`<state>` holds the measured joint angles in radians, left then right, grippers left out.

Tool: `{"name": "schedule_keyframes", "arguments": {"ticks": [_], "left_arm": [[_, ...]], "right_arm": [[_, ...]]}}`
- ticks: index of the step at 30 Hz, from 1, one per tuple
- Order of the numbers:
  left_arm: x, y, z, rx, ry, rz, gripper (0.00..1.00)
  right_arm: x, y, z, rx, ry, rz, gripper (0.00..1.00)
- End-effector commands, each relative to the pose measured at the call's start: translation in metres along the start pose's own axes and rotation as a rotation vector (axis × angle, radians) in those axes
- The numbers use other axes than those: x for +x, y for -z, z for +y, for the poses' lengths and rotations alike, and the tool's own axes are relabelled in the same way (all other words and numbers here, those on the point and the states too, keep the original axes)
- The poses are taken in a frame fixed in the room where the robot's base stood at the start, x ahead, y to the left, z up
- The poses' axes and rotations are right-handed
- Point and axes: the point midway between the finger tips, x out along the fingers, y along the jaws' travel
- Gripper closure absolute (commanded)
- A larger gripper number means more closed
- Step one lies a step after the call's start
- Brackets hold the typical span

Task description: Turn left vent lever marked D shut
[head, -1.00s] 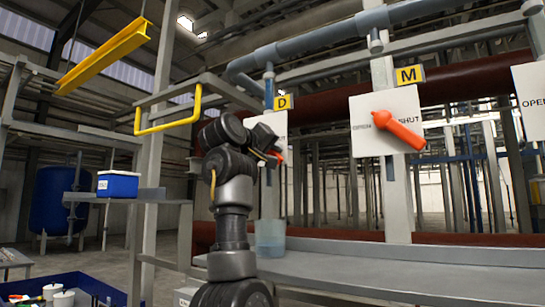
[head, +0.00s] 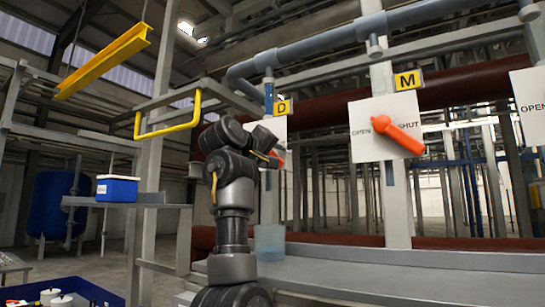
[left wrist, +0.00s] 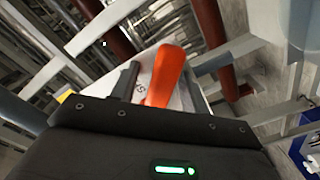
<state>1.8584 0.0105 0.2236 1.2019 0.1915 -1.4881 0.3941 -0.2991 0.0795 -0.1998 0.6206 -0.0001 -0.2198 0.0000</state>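The vent plate under the yellow D sign (head: 282,107) is mostly hidden behind my left arm in the head view. A bit of its orange lever (head: 281,156) shows beside my left gripper (head: 268,146). In the left wrist view the orange lever (left wrist: 165,76) stands large in front of the gripper, over a pale plate (left wrist: 195,97) with partly hidden lettering. Whether the fingers touch the lever is unclear. My right gripper is in neither view.
A yellow bar handle (head: 168,127) is at left.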

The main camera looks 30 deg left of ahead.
Motion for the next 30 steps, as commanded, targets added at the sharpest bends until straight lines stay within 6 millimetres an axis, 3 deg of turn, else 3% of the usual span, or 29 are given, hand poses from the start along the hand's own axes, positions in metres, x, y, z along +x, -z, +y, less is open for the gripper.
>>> {"name": "schedule_keyframes", "arguments": {"ticks": [8, 21, 30], "left_arm": [[-0.007, -0.002, -0.002, 0.001, 0.001, 0.000, 0.55], [-0.087, -0.003, -0.003, 0.001, -0.001, 0.002, 0.55], [-0.108, -0.001, -0.001, 0.000, 0.001, -0.001, 0.55]], "right_arm": [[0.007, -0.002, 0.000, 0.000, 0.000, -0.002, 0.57], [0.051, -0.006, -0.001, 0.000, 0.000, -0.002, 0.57], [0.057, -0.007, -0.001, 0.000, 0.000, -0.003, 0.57]]}}
